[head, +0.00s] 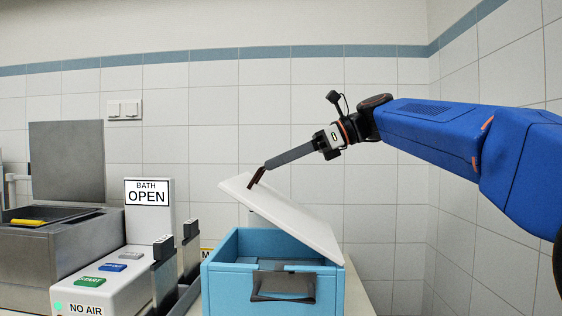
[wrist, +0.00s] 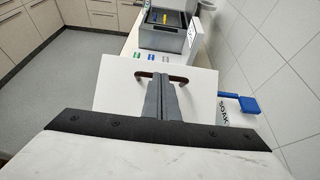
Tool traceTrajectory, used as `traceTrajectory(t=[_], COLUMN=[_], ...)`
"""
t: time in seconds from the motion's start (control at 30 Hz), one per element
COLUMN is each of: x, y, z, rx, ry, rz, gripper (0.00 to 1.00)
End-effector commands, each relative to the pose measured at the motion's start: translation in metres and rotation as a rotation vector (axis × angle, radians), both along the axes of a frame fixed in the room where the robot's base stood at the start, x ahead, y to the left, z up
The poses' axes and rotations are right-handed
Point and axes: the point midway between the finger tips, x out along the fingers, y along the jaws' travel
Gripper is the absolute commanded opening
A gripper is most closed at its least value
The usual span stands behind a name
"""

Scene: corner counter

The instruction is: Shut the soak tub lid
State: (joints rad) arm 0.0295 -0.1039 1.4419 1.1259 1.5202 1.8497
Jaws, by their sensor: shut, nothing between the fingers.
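The soak tub is a light blue box (head: 222,285) at the lower middle of the head view. Its white lid (head: 300,215) stands partly open, tilted with its left end high and its right end low near the tub's right side. A dark red-brown bar handle (head: 257,178) sits at the lid's raised end. My gripper (head: 268,166) is shut and empty, its tips at the handle; I cannot tell whether they touch. In the wrist view the shut fingers (wrist: 160,86) point at the middle of the handle (wrist: 176,78), over the white lid (wrist: 115,95).
A steel bath (head: 60,262) with its own raised lid stands at the left, beside a sign reading BATH OPEN (head: 148,194). A white button panel (head: 105,285) and dark upright posts (head: 163,265) stand between it and the tub. Tiled walls close off the back and right.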

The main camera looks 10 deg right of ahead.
Motion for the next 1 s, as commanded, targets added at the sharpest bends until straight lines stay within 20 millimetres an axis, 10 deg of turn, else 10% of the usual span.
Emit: traceTrajectory(t=[0.47,1.0], x=[0.004,0.013], y=[0.02,0.068], z=[-0.015,-0.078], rx=[-0.102,-0.447], ry=[0.019,0.086], rz=[0.004,0.004], gripper=[0.0,0.0])
